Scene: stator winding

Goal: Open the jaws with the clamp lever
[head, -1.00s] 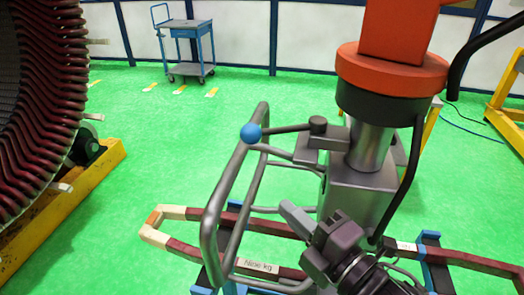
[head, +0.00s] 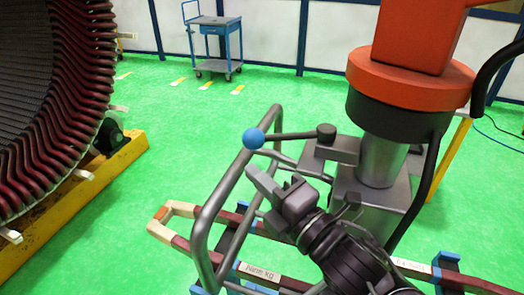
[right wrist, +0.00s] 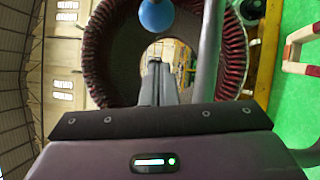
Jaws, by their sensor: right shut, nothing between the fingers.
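The clamp lever (head: 290,135) is a dark rod with a blue ball knob (head: 253,138) at its left end, pivoting on a grey block beside the grey column in the head view. The blue knob also shows at the top of the right wrist view (right wrist: 156,15), beyond the fingers. My right gripper (head: 258,179) is shut and empty. In the head view its fingertips are just below the knob, apart from it. The fingers show together in the right wrist view (right wrist: 157,85). The jaws that the lever works cannot be made out. My left gripper is not in view.
A grey tube frame (head: 225,195) stands close to the knob and my right gripper. A long coil (head: 180,240) with red and pale wrapping lies below. The orange hoist head (head: 410,80) stands above the column. The large stator (head: 50,110) is at left; green floor lies between.

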